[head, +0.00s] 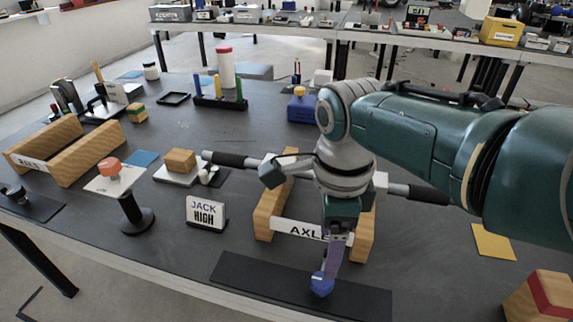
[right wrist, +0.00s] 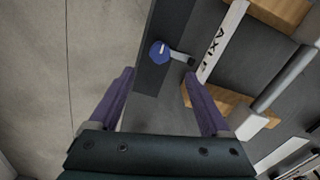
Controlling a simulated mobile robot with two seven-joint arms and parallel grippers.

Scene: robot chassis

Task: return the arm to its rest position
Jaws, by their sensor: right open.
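My right arm (head: 420,130) reaches in from the right and bends down over the front of the table. My right gripper (head: 331,262) points down near the front edge; its purple fingers are seen edge-on there. In the right wrist view the right gripper (right wrist: 158,76) is open, with its fingers wide apart and nothing held between them. A blue knob (head: 321,286) on a dark mat is just beyond the fingertips in the head view. It also shows in the right wrist view (right wrist: 159,53), with a short dark handle beside it. My left gripper is not in view.
A dark mat (head: 240,271) lies along the front edge. Wooden AXLE stands (head: 266,212) carry a grey bar with black grips (head: 228,159), close to my arm. A JACK HIGH sign (head: 206,212) stands left, a red-and-wood block (head: 543,298) right. A yellow sheet (head: 493,241) lies flat.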

